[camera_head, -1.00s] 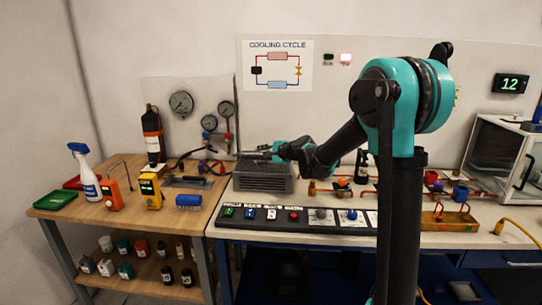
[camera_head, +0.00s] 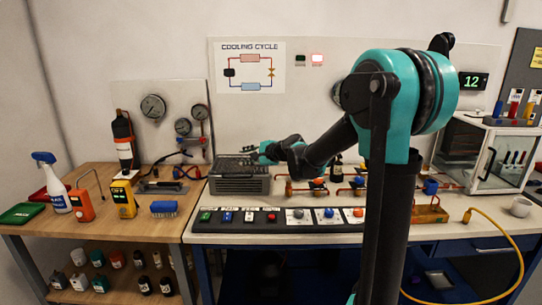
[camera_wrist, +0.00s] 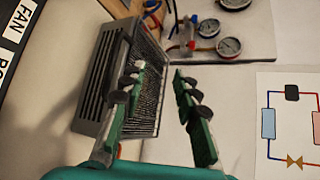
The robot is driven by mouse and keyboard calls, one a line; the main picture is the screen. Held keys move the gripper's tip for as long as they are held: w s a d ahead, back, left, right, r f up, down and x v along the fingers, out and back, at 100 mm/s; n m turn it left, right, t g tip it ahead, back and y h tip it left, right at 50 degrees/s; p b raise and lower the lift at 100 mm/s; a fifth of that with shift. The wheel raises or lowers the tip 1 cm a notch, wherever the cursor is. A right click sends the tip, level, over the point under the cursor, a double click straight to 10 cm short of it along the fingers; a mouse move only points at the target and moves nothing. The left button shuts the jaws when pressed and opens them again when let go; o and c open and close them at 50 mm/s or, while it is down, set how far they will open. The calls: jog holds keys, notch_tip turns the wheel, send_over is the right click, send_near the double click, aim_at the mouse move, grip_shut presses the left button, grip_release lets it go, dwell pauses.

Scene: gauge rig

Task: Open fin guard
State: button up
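A dark grey box-shaped unit (camera_head: 239,184) with a slatted front stands at the left end of the white bench. Its top carries a dark finned or meshed face, which I take for the fin guard (camera_wrist: 149,102); I cannot tell the guard from the fins beneath. My gripper (camera_head: 255,153) is over the right part of the unit's top. In the wrist view my gripper (camera_wrist: 160,72) has its two green fingers apart, with nothing between them. The left finger overlaps the finned face in the picture, and the right finger is over pale surface. Contact cannot be told.
A switch panel (camera_head: 280,229) runs along the bench front. Pressure gauges (camera_head: 182,126) and hoses stand behind and left of the unit. Copper pipework (camera_head: 300,192) lies to its right, with a glass-fronted cabinet (camera_head: 492,158) farther right. A wooden table (camera_head: 90,222) holds tools and bottles.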

jog(key=v, duration=1.3)
jog(key=shift+s+d+f, duration=0.15)
jog(key=shift+s+f, duration=0.1)
dwell(0.7)
dwell(0.3)
